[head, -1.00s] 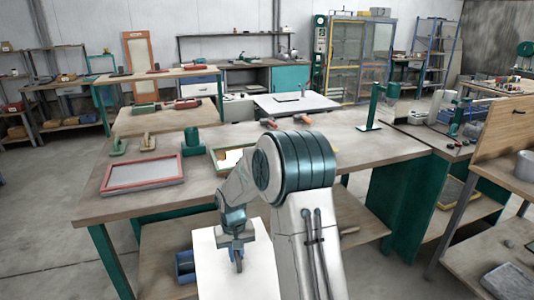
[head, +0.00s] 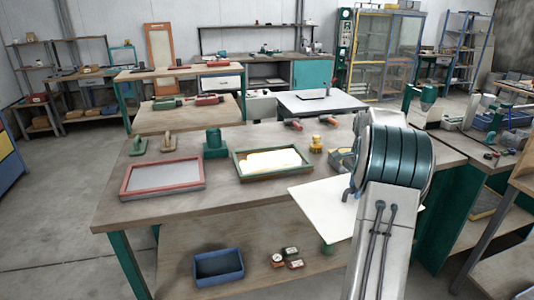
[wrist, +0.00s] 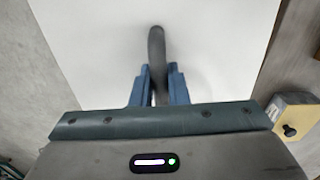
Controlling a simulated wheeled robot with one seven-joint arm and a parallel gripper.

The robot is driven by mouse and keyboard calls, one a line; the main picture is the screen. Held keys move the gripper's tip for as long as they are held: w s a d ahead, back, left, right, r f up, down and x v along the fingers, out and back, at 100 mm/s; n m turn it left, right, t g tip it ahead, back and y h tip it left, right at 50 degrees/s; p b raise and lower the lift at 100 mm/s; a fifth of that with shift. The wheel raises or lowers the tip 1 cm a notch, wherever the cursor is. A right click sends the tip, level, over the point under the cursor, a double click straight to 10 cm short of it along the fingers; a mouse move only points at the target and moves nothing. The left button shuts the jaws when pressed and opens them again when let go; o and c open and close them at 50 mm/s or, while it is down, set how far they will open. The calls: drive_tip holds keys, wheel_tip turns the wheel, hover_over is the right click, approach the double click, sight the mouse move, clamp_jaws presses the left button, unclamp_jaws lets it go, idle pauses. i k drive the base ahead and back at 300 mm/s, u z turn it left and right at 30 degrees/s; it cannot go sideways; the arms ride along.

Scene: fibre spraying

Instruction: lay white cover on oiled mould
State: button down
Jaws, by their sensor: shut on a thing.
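My gripper (wrist: 158,88) is shut on the dark curved handle (wrist: 156,48) of the flat white cover (wrist: 90,40). In the head view the white cover (head: 318,208) shows at the table's front edge, right of the middle. My arm hides its right part and most of the gripper (head: 349,194). Two shallow framed moulds lie on the table. The green-framed one (head: 237,164), with a pale cream filling, is behind and left of the cover, apart from it. The red-framed one (head: 124,185), with a grey surface, is farther left. I cannot tell which is oiled.
A yellow weight-like object (head: 316,145) and a green pot (head: 215,146) stand behind the moulds on the wooden table (head: 225,195). A blue bin (head: 218,267) and small boxes (head: 289,254) are on the lower shelf. The table's front left is clear.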

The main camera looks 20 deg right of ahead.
sight(271, 158)
drive_tip(key=i, duration=1.7)
